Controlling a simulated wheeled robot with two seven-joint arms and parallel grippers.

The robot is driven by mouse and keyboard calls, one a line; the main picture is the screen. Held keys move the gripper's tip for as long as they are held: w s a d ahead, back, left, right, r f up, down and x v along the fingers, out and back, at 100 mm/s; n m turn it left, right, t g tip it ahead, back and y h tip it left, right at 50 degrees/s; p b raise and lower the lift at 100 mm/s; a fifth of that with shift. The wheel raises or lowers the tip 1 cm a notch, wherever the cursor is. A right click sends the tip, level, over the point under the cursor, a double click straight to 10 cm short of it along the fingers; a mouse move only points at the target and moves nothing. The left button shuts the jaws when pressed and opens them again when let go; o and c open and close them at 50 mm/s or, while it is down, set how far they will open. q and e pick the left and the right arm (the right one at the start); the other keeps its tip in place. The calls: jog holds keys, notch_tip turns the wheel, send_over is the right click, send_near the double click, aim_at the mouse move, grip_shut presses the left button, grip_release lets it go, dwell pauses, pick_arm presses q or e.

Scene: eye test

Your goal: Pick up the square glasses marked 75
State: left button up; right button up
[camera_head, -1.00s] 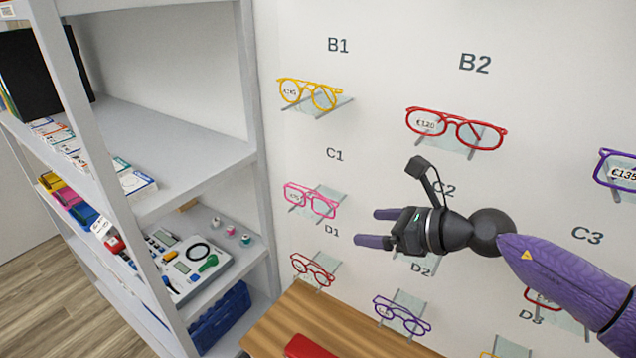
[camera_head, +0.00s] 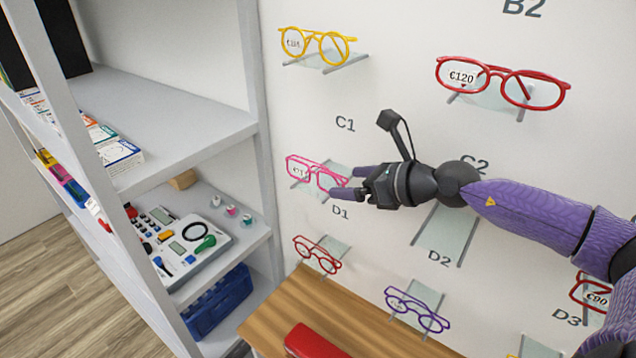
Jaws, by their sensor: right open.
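Pink, squarish glasses (camera_head: 312,171) sit on a small clear wall shelf (camera_head: 337,171) below the label C1. A white price tag is on their left lens; its number is too small to read surely. My right gripper (camera_head: 346,182) comes in from the right, open, with its fingertips at the right end of the pink frame. The lower fingertip overlaps the right lens edge in the picture; I cannot tell whether it touches. The gripper hides part of that shelf. My left gripper is not in view.
Other glasses hang on nearby wall shelves: yellow (camera_head: 316,45) above, round red (camera_head: 503,83) at upper right, small red (camera_head: 317,254) and purple (camera_head: 416,309) below. A grey shelving unit (camera_head: 185,130) stands left. A wooden table (camera_head: 275,318) holds a red case (camera_head: 314,343).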

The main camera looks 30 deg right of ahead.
jog(key=shift+x, duration=1)
jog(key=shift+r, duration=0.1)
grip_shut()
